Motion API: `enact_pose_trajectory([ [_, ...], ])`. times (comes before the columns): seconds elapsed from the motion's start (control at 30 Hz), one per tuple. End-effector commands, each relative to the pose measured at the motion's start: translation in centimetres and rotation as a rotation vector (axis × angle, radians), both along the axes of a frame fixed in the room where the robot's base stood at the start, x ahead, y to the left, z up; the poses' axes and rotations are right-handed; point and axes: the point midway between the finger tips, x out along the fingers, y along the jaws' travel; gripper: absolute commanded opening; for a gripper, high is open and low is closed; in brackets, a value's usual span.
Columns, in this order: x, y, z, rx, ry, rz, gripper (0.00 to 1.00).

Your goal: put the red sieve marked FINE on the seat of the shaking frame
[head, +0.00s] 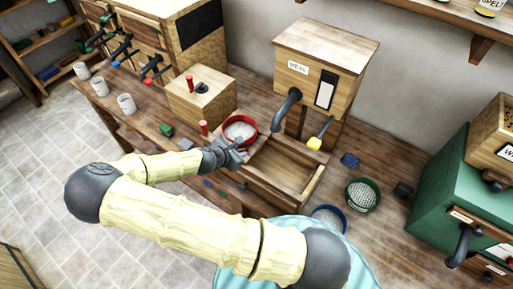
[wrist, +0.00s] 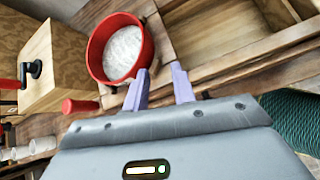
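A red round sieve (head: 240,130) with white meal in it is on the bench, left of an open wooden frame (head: 317,187). It also shows in the wrist view (wrist: 146,62). No FINE mark can be read. The open frame sits in front of the hopper marked MEAL; I cannot tell if it is the shaking frame. My gripper (head: 235,146) is at the near side of the sieve. In the wrist view my gripper (wrist: 160,72) has its two fingers apart, nothing visible between them. The left fingertip overlaps the sieve's wall; contact is unclear.
A MEAL hopper (head: 322,62) stands behind the frame. A wooden box (head: 202,101) with a crank is left, and a red knob (head: 203,128) is by the sieve. A green sieve (head: 362,195) and a blue sieve (head: 328,218) are right, before a green machine (head: 440,190).

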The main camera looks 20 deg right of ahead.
Motion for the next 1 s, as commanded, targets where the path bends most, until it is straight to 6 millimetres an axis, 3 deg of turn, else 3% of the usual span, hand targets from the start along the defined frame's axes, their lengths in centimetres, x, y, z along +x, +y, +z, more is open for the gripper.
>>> enact_pose_trajectory([
  [0.1, -2.3, -1.3, 0.1, 0.168, -0.015, -0.219, 0.26],
  [0.27, -4.9, -1.7, 1.0, 0.368, -0.043, -0.494, 0.26],
  [0.47, -7.5, -1.6, 3.6, 0.590, -0.090, -0.816, 0.26],
  [0.67, -9.5, -1.4, 7.6, 0.782, -0.151, -1.101, 0.26],
  [1.0, -13.0, -1.8, 15.8, 1.041, -0.300, -1.497, 0.26],
])
